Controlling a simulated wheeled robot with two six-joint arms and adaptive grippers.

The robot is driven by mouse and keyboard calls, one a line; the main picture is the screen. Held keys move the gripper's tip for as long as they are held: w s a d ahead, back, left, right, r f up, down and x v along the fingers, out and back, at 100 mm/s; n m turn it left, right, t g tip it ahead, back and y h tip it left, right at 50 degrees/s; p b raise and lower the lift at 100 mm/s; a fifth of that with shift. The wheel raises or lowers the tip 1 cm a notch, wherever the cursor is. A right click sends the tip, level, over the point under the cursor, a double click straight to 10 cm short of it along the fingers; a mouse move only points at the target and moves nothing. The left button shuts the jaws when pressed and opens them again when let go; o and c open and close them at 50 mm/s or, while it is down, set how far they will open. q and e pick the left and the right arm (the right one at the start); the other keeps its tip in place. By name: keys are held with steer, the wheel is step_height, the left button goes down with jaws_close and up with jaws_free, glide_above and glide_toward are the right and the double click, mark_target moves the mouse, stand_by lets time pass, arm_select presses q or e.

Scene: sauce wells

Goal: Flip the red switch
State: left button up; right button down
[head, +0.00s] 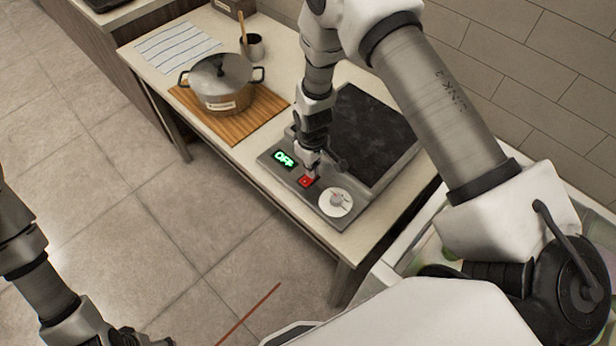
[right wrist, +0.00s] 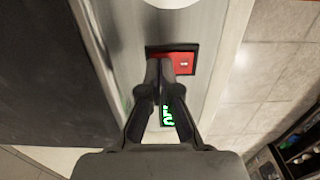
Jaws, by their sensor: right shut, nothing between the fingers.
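The red switch (head: 305,182) is a small red rocker in a dark frame on the front panel of the cooktop (head: 322,208). In the right wrist view the red switch (right wrist: 186,62) shows just beyond my fingertips, partly covered by them. My right gripper (head: 309,174) is shut and empty, pointing down at the switch; its fingertips also show in the right wrist view (right wrist: 166,64). They look at or very near the switch; I cannot tell if they touch. A green display (head: 284,158) beside the switch reads OFF. My left gripper (head: 135,338) is barely in view at the bottom left.
A white round dial (head: 336,201) sits right of the switch. A lidded pot (head: 222,85) stands on a wooden board (head: 245,124) to the left. Behind are a striped cloth (head: 178,47) and a cup with a utensil (head: 252,47).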

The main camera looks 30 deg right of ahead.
steer(key=shift+f, duration=0.2)
step_height(320, 180, up, 7)
steer(key=p, duration=0.5)
steer(key=shift+r, duration=0.1)
stand_by(0.5)
